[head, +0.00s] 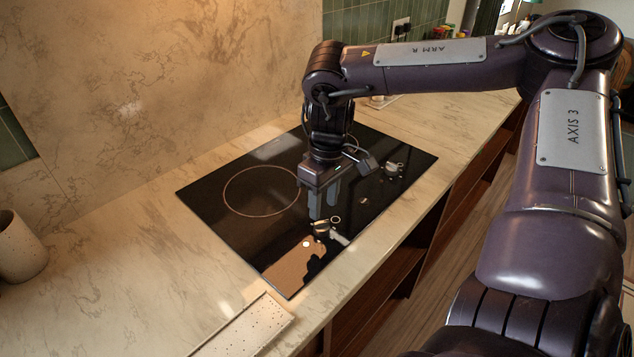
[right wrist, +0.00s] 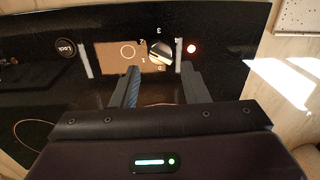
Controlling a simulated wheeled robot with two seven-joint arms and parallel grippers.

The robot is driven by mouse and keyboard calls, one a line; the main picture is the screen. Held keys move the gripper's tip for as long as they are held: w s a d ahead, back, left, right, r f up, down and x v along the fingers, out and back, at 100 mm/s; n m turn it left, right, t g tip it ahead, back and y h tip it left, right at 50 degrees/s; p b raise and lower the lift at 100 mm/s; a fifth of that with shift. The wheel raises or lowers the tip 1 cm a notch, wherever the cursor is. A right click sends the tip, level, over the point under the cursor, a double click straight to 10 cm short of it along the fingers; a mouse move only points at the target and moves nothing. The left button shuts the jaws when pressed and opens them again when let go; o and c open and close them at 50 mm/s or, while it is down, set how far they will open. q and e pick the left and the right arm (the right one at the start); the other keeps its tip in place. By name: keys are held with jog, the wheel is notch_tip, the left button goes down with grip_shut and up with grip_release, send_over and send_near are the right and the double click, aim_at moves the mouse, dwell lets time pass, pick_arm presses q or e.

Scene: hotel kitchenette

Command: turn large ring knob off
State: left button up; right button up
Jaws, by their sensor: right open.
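The knob (head: 320,229) stands on the black cooktop (head: 235,225), near its front edge. In the right wrist view, the knob (right wrist: 161,52) has a pale grip bar, tilted, with numbers around it and a small ring mark to its left. My right gripper (head: 319,211) points down over the cooktop, close to the knob. Its open fingers (right wrist: 160,75) are on either side of the knob in the picture; I cannot tell whether they touch it. My left gripper is not in view.
A second knob (head: 393,168) stands farther right on the cooktop, with a Lock mark (right wrist: 67,48) between. A large ring (head: 228,194) is drawn at the left. A speckled board (head: 245,332) and a cup (head: 20,248) are on the marble counter.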

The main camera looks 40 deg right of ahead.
aim_at(322, 221)
notch_tip(322, 221, down, 4)
jog(key=shift+a+f, duration=0.1)
jog(key=shift+f, duration=0.05)
jog(key=shift+w+f+p, duration=0.1)
jog(key=shift+f+p, duration=0.2)
jog(key=shift+f, duration=0.3)
jog(key=c, duration=0.6)
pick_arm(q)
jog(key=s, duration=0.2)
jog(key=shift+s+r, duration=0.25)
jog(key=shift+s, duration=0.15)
pick_arm(e)
jog(key=shift+c, duration=0.4)
